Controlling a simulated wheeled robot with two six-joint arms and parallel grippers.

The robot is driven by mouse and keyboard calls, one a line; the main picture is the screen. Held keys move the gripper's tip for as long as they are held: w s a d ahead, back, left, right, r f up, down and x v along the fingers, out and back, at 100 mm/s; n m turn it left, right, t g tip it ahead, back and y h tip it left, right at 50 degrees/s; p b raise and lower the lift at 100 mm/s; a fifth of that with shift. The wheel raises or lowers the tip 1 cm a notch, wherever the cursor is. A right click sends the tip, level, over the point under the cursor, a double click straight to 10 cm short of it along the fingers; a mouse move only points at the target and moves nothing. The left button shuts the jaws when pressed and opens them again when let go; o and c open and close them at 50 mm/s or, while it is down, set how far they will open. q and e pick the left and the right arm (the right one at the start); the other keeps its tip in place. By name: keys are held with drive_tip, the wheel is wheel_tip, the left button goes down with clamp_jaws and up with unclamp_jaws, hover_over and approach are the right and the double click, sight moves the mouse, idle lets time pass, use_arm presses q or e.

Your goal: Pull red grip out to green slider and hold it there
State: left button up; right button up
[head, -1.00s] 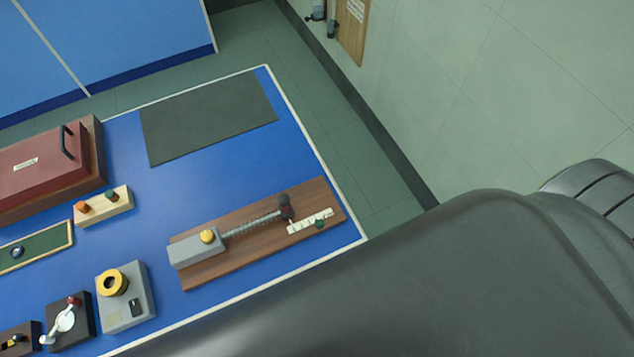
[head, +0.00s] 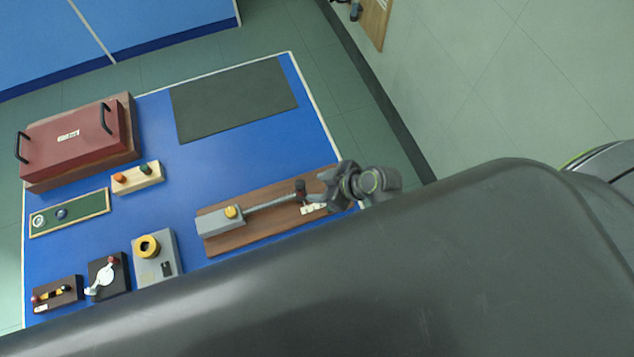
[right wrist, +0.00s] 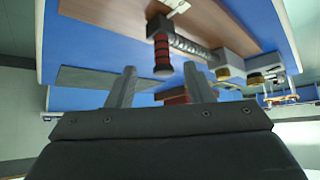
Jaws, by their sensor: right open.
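The red grip (right wrist: 162,56) is a ribbed handle at the end of a metal spring (right wrist: 188,45). In the head view the grip (head: 300,188) looks dark and stands at the spring's right end, beside a white scale (head: 312,209). The green slider cannot be made out now; my right gripper covers part of the scale's area. My right gripper (head: 327,188) is open, just right of the grip. In the right wrist view its two fingers (right wrist: 160,70) point toward the grip, which appears between and beyond the tips. My left gripper is not in view.
The spring runs from a grey block (head: 214,222) with a yellow knob (head: 232,212) on a wooden board (head: 240,236). A red case (head: 72,145), a dark mat (head: 230,100) and several small devices share the blue table. Open blue surface lies behind the board.

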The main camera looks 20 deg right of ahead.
sight(300, 187)
drive_tip(key=b+x, duration=0.2)
drive_tip(key=x, duration=0.4)
drive_tip(key=shift+w+a+f+b, duration=0.15)
drive_tip(key=shift+w+a+b, duration=0.1)
drive_tip(key=shift+a+b, duration=0.1)
drive_tip(key=shift+w+a+f+b, duration=0.3)
drive_tip(key=shift+a+b, duration=0.1)
drive_tip(key=shift+b, duration=0.05)
clamp_jaws()
